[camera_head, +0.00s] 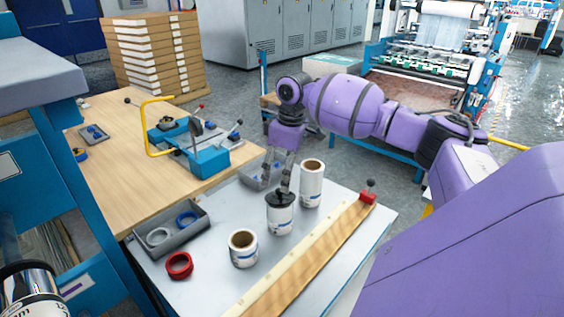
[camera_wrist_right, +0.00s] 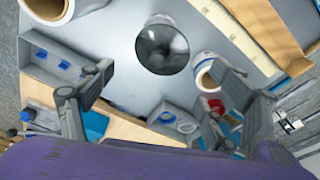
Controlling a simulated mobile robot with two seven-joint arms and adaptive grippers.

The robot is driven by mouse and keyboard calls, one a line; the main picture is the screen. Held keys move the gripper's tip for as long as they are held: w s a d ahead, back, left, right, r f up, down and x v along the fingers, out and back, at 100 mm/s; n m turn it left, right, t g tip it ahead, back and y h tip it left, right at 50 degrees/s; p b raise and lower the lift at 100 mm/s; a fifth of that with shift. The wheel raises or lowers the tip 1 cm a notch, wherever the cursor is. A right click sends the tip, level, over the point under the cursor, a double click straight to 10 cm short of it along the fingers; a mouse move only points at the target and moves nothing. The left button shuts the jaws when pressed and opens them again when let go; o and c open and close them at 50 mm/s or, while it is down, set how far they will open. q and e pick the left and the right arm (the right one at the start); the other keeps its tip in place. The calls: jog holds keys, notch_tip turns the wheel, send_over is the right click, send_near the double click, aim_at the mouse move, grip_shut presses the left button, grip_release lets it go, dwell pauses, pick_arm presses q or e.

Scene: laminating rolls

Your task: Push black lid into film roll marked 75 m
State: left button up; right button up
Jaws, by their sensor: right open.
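The black lid (camera_head: 279,198) sits on top of the middle white film roll (camera_head: 280,220), which stands upright on the grey tabletop. In the right wrist view the lid (camera_wrist_right: 162,47) is a glossy black disc just beyond my fingertips. My right gripper (camera_head: 284,186) points down above the lid, its fingers spread and empty; it also shows in the wrist view (camera_wrist_right: 160,75). Two other rolls stand upright with open cores: a taller one (camera_head: 312,184) behind right and a shorter one (camera_head: 243,249) in front left. The markings are too small to read. My left gripper is not visible.
A grey tray (camera_head: 195,232) with rings and a red ring (camera_head: 179,265) lie left of the rolls. A wooden strip (camera_head: 295,272) with a red-based knob (camera_head: 368,197) runs along the right. A blue fixture (camera_head: 208,158) stands behind. A cropped cylinder (camera_head: 28,287) fills the lower-left corner.

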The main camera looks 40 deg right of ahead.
aim_at(280, 192)
jog(key=shift+w+a+f, duration=0.15)
jog(key=shift+f, duration=1.7)
jog(key=shift+w+a+f, duration=0.15)
jog(key=shift+f, duration=1.7)
jog(key=shift+c, duration=0.5)
grip_shut()
jog(key=c, duration=1.9)
grip_release()
jog(key=o, duration=2)
